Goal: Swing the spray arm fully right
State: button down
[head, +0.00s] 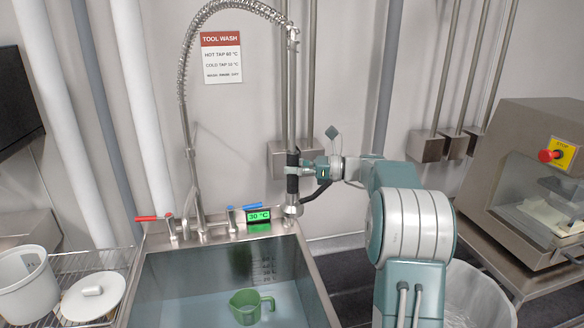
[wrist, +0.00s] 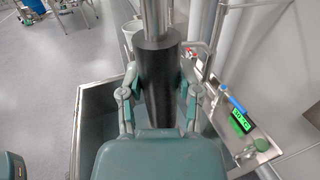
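The spray arm has a coiled steel hose (head: 184,62) that rises from the sink tap and arches right to a hanging pipe with a black grip (head: 292,181) and a nozzle (head: 289,211) at its lower end. The nozzle hangs upright by the right back corner of the sink. My gripper (head: 297,170) comes from the right and is at the black grip. In the wrist view the black grip (wrist: 158,75) stands between both fingers of my gripper (wrist: 159,98), which appear closed against its sides. The grip's far side is hidden.
The sink (head: 318,275) holds water and a green jug (head: 246,308). A green display (head: 258,217) and red-handled (head: 150,218) and blue-handled taps line its back edge. A machine with a red stop button (head: 546,155) stands at right. A white bin (head: 25,285) is at left.

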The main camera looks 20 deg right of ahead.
jog(key=shift+c, duration=1.5)
grip_release()
jog(key=shift+w+d+r, duration=0.15)
jog(key=shift+w+d, duration=0.2)
jog(key=shift+d, duration=0.15)
jog(key=shift+s+d, duration=0.25)
jog(key=v, duration=1.1)
jog(key=shift+d, duration=0.25)
